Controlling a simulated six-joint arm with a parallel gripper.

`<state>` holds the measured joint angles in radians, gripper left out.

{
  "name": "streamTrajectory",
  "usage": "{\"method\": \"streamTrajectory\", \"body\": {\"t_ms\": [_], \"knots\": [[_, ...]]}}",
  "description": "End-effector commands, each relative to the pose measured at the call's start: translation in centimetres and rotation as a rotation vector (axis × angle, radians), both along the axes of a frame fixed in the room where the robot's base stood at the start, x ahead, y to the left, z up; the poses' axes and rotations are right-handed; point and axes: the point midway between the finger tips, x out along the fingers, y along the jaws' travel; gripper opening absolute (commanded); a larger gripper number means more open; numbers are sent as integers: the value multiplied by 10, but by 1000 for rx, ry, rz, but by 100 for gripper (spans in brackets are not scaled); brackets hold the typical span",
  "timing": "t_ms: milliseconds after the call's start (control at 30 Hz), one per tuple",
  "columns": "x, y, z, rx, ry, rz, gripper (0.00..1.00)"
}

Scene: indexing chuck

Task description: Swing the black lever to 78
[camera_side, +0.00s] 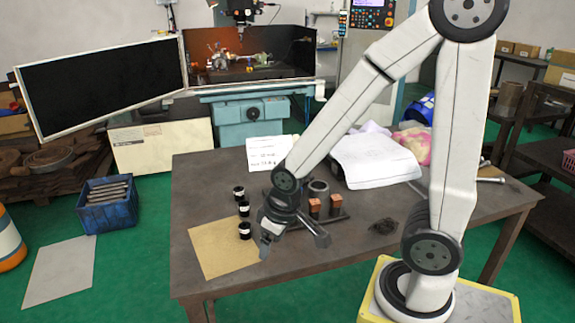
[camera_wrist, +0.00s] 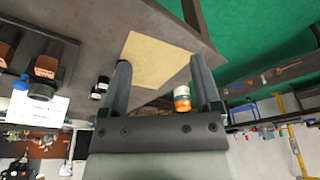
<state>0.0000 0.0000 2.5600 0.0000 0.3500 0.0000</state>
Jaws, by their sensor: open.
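My gripper (camera_side: 292,242) is open above the front left of the table, its two fingers spread. In the wrist view my gripper (camera_wrist: 160,65) has nothing between its fingers but a view of the tan sheet beyond. Behind and right of it in the side view is a dark fixture with a grey hollow cylinder (camera_side: 318,189) and two copper-coloured blocks (camera_side: 335,204). The gripper is apart from the blocks. One copper-coloured block also shows at the left of the wrist view (camera_wrist: 46,66). I cannot make out the black lever or any scale marks; my arm hides part of the fixture.
Several black cylinders with white bands (camera_side: 244,209) stand left of the gripper, by a tan sheet (camera_side: 209,246). White papers (camera_side: 373,163) and cloths lie at the back. A dark coiled clump (camera_side: 383,226) lies to the right. The table's front (camera_side: 300,268) is clear.

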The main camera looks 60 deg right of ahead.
Motion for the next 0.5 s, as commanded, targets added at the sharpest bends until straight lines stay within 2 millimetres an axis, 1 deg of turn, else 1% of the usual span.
{"method": "streamTrajectory", "body": {"t_ms": [33, 67, 167, 267, 367, 467, 500], "knots": [[0, 0, 0, 0, 0, 0, 78], [0, 0, 0, 0, 0, 0, 69], [2, -1, 0, 0, 1, -3, 69], [8, -6, 1, -2, 4, -10, 69], [19, -15, 3, -5, 13, -27, 69], [36, -31, 6, -9, 26, -49, 69], [44, -39, 7, -11, 32, -62, 69]]}}
